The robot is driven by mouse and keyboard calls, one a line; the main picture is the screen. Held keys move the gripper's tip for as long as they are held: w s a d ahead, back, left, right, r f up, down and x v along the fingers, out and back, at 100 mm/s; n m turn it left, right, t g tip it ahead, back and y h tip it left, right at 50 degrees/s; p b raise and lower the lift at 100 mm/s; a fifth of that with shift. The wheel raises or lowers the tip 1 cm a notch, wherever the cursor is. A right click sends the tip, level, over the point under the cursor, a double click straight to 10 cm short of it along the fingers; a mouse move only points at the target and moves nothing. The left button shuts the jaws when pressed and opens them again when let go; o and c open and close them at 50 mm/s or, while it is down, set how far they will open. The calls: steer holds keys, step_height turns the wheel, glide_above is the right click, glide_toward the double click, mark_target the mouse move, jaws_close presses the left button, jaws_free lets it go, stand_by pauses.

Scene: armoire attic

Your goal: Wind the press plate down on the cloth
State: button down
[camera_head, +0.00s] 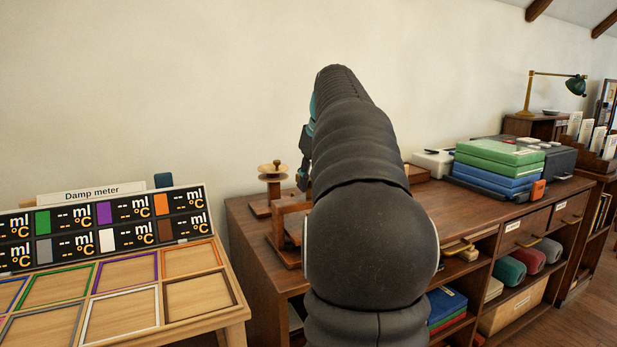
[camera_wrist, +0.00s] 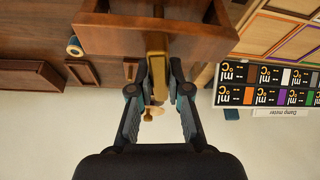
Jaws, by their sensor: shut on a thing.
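My gripper (camera_wrist: 160,80) is shut on a brass-coloured handle (camera_wrist: 157,50) in the wrist view, one finger on either side of it. The handle stands against a brown wooden body (camera_wrist: 110,38), which looks like part of the press. In the head view my arm covers most of this area. My gripper (camera_head: 304,165) shows only as a sliver at the arm's left edge. A wooden frame (camera_head: 283,222), probably the press, stands below it on the cabinet, partly hidden. I cannot make out the press plate or the cloth in either view.
A wooden stand with a round top (camera_head: 272,172) is left of the frame on the cabinet (camera_head: 450,215). A Damp meter board (camera_head: 110,225) with coloured frames is at the left. Green and blue cases (camera_head: 500,160) stack at the right.

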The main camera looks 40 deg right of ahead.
steer(key=m+h+p, duration=0.1)
steer(key=m, duration=0.2)
steer(key=shift+m, duration=0.3)
steer(key=m+g+h, duration=0.1)
steer(key=m, duration=0.2)
steer(key=shift+m+h, duration=0.3)
steer(key=m+g+h, duration=0.1)
steer(key=m, duration=0.2)
steer(key=shift+m, duration=0.4)
steer(key=m+g, duration=0.1)
steer(key=m, duration=0.2)
steer(key=shift+m+g, duration=0.3)
steer(key=m+g, duration=0.1)
steer(key=m, duration=0.2)
steer(key=shift+m, duration=0.3)
steer(key=m+g, duration=0.1)
steer(key=m, duration=0.2)
steer(key=shift+m+g, duration=0.3)
steer(key=shift+g, duration=0.1)
steer(key=m+g+y, duration=0.1)
steer(key=m, duration=0.3)
steer(key=shift+m, duration=0.4)
steer(key=shift+f+m+g, duration=0.1)
steer(key=shift+m+g, duration=0.3)
steer(key=shift+m, duration=0.2)
steer(key=shift+f+y, duration=0.1)
steer(key=shift+y, duration=0.2)
